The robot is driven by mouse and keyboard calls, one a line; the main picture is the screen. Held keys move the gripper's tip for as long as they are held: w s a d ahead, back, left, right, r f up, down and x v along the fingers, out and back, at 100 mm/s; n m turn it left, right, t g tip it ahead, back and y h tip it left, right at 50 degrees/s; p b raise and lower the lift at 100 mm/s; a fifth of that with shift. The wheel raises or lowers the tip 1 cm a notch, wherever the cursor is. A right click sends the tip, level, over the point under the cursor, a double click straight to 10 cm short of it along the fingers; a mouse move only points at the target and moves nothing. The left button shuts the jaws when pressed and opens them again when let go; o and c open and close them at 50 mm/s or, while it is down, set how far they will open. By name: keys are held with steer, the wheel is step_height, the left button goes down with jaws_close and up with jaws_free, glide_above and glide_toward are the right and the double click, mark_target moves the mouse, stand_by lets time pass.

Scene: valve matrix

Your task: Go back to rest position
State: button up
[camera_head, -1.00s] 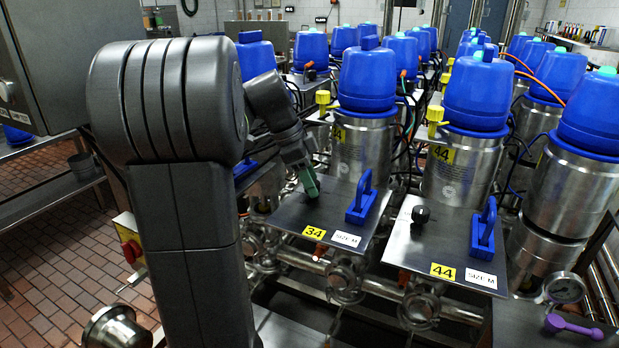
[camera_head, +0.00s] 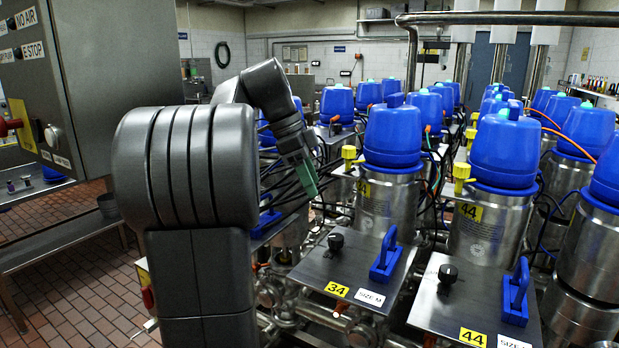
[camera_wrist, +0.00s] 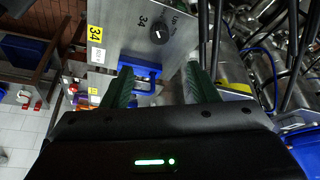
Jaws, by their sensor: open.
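My gripper (camera_head: 306,176) has green fingers and is raised above the metal plate labelled 34 (camera_head: 325,261) in the head view, apart from it. In the wrist view my gripper (camera_wrist: 158,88) shows its two green fingers spread apart with nothing held between them. Plate 34 (camera_wrist: 128,35) lies beyond the fingertips there, with its black knob (camera_wrist: 156,35) and blue handle (camera_wrist: 140,70). In the head view the knob (camera_head: 336,241) and the blue handle (camera_head: 385,258) stand on the plate.
Plate 44 (camera_head: 447,307) sits to the right. Several steel valves with blue caps (camera_head: 393,135) stand in rows behind. A grey control cabinet (camera_head: 95,90) is at the left. The tiled floor (camera_head: 80,290) at lower left is open.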

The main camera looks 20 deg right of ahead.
mark_target(335, 236)
stand_by(0.4)
steer(key=x, duration=1.4)
steer(key=shift+d+r, duration=0.1)
